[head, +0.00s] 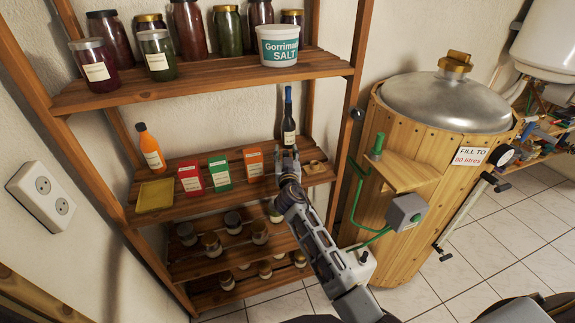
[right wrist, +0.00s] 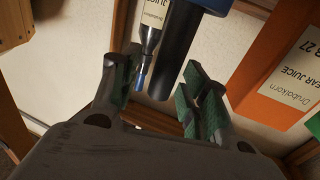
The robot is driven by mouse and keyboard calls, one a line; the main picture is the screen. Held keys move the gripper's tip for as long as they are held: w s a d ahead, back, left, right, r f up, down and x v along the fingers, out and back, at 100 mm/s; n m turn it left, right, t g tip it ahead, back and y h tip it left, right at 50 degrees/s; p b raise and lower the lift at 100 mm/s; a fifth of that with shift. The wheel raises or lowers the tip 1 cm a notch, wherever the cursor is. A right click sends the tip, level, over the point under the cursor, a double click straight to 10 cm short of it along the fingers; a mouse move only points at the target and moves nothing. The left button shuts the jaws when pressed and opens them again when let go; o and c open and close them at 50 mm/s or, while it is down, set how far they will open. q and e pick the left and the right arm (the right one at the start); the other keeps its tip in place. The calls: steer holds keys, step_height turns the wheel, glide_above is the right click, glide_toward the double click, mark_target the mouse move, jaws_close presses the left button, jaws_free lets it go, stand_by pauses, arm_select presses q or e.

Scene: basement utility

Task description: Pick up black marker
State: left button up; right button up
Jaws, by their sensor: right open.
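A dark cylinder that looks like the black marker (right wrist: 178,52) shows in the right wrist view, with a blue part at its upper end in that picture. It appears between the two fingers of my right gripper (right wrist: 157,92), with gaps on both sides. I cannot tell how deep it is between them. My right gripper is open and empty. In the head view my right gripper (head: 287,158) is at the middle shelf, in front of the dark bottle (head: 288,122). I cannot make out the marker there; my gripper may hide it. My left gripper is not in view.
On the middle shelf (head: 222,202) stand an orange carton (head: 253,163), a green carton (head: 219,172), a red carton (head: 191,179), an orange bottle (head: 151,150) and a yellow tray (head: 155,195). The bottle also shows behind the marker (right wrist: 151,28). A wooden post (head: 346,120) bounds the shelf's right.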

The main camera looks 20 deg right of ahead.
steer(key=shift+c, duration=0.3)
steer(key=c, duration=0.5)
jaws_close()
steer(key=shift+r, duration=0.45)
step_height(320, 180, up, 8)
steer(key=shift+r+p, duration=0.1)
steer(key=shift+p, duration=0.2)
steer(key=shift+r, duration=0.45)
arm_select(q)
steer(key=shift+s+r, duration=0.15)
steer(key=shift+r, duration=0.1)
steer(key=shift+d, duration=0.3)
